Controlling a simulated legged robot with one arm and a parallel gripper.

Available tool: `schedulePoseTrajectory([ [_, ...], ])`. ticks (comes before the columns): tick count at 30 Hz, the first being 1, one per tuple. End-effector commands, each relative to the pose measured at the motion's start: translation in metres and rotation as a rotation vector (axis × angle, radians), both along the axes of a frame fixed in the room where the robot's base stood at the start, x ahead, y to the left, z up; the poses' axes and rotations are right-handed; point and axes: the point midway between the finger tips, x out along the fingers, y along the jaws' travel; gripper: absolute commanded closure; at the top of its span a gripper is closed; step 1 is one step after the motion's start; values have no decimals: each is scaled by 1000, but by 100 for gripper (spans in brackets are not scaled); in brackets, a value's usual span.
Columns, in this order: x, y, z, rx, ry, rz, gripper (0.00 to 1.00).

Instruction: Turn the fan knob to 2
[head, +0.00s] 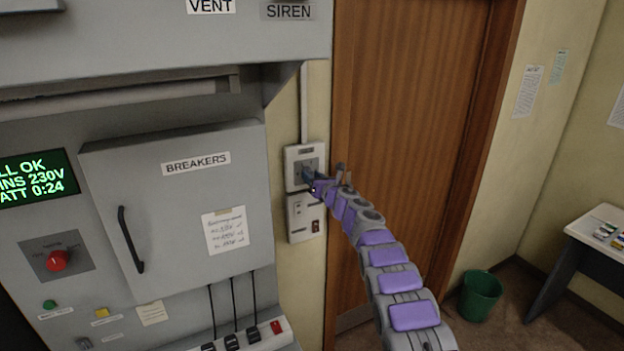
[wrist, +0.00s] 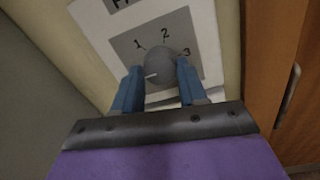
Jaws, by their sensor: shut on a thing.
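The fan knob (wrist: 161,64) is a grey round knob on a grey plate (wrist: 127,45) marked 1, 2 and 3. In the head view my gripper (head: 309,176) reaches the upper white wall box (head: 291,172) beside the door. The knob is mostly hidden there by the fingers. The plate's lower part is hidden in the wrist view.
A lower switch box (head: 298,232) sits just under the fan box. The grey console with its breaker door (head: 185,200) and black handle (head: 130,240) stands to the left. A wooden door (head: 400,110) is to the right, with a green bin (head: 480,296) and a desk (head: 596,235) beyond.

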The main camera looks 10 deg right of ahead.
Motion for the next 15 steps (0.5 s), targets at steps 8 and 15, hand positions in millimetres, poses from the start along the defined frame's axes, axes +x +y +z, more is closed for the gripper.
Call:
schedulePoseTrajectory([
  [8,0,4,-1,12,4,6,89],
  [15,0,4,-2,101,34,5,89],
])
